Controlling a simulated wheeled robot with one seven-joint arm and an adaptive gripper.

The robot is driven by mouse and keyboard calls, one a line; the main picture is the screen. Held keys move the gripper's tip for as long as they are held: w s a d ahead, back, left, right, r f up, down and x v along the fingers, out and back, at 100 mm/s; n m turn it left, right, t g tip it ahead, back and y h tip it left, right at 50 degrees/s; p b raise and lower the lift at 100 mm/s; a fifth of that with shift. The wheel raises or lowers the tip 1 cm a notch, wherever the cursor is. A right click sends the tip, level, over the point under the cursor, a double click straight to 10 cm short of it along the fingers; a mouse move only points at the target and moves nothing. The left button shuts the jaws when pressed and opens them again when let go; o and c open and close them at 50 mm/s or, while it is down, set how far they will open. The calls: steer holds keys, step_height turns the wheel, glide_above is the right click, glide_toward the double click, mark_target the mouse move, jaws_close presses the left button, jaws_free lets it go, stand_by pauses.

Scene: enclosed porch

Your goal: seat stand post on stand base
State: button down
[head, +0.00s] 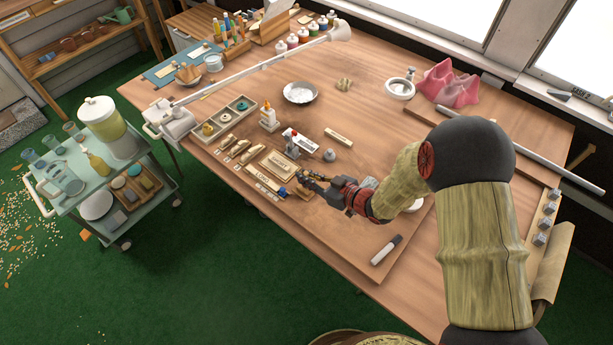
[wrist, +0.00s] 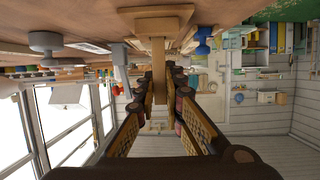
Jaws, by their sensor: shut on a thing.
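In the wrist view, which looks upside down, my gripper (wrist: 160,78) is shut on the pale wooden stand post (wrist: 158,62). The post stands roughly in line with the wooden stand base (wrist: 157,12), whose flat block shows at the top of the picture. The post's end meets or lies very close to the base; I cannot tell whether it is fully seated. The post is mostly hidden there.
The worktable (head: 375,160) holds a lettered wooden plaque (head: 277,164), a blue-ended item (head: 283,191), a grey knob-like piece (head: 329,155) and a glue bottle (head: 268,117) near my gripper. A dark-capped marker (head: 386,250) lies at the front. Bare board lies between it and my gripper.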

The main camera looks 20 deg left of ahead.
steer(key=shift+f, duration=0.35)
steer(key=c, duration=1.8)
jaws_free()
steer(key=shift+o, duration=0.9)
steer(key=o, duration=0.4)
steer(key=shift+o, duration=0.3)
steer(key=shift+r, duration=0.1)
steer(key=d+r+p, duration=0.1)
steer(key=s+d+r+p, duration=0.1)
steer(key=d, duration=0.1)
steer(key=d+r+p, duration=0.1)
steer(key=shift+s+d+r, duration=0.15)
steer(key=shift+d+r, duration=0.1)
steer(key=shift+r, duration=0.05)
